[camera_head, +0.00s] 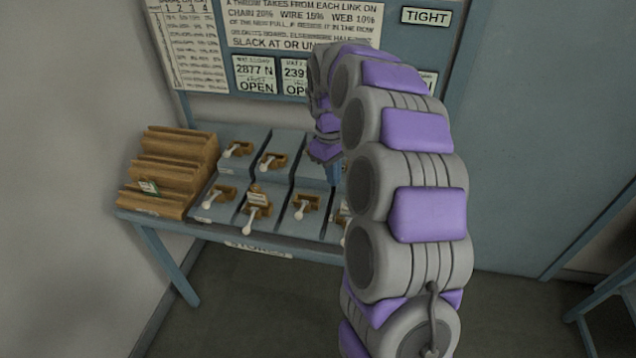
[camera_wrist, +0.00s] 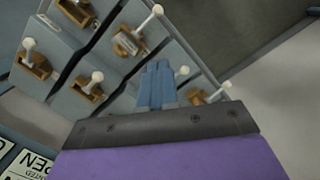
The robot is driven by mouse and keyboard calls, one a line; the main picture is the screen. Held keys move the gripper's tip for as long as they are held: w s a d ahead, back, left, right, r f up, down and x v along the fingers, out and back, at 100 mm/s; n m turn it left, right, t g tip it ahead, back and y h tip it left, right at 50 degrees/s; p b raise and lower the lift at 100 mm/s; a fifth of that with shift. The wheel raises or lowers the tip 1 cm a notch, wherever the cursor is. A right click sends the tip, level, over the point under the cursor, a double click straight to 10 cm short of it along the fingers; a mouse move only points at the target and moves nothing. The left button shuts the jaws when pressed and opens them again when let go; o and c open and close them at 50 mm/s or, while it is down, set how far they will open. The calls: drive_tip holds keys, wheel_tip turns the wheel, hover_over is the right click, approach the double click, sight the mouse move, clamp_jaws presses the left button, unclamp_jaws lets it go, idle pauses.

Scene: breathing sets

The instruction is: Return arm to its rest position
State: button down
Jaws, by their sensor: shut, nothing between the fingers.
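My arm rises from the bottom right of the head view and bends over toward the lever bench. My gripper (camera_wrist: 157,80) shows in the wrist view as blue fingers held together, with nothing between them. In the head view the gripper end is mostly hidden behind my arm, over the right part of the bench. The fingers overlap the lever panel (camera_wrist: 52,100) in the wrist picture; I cannot tell how far above it they are. White-knobbed levers in brown brackets, such as this one (camera_head: 237,150), stand on the stepped panel.
A brown wooden rack (camera_head: 170,175) with a small card stands at the bench's left end. A blue-grey board (camera_head: 215,105) with charts and "OPEN" cards rises behind. A blue-grey door or panel (camera_head: 550,130) is at right. Another bench edge (camera_head: 610,285) shows lower right. Floor is clear in front.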

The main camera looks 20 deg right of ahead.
drive_tip(key=shift+s, duration=0.1)
drive_tip(key=s+a+r+m, duration=0.1)
drive_tip(key=s+a+r, duration=0.1)
drive_tip(key=s+a, duration=0.45)
drive_tip(key=s+a+r, duration=0.2)
drive_tip(key=s+a, duration=0.1)
drive_tip(key=s, duration=0.6)
drive_tip(key=s+a+f+m, duration=0.1)
drive_tip(key=s, duration=0.9)
drive_tip(key=s+a+f+m, duration=0.2)
drive_tip(key=s, duration=0.7)
drive_tip(key=shift+s+g, duration=0.3)
drive_tip(key=shift+s, duration=0.05)
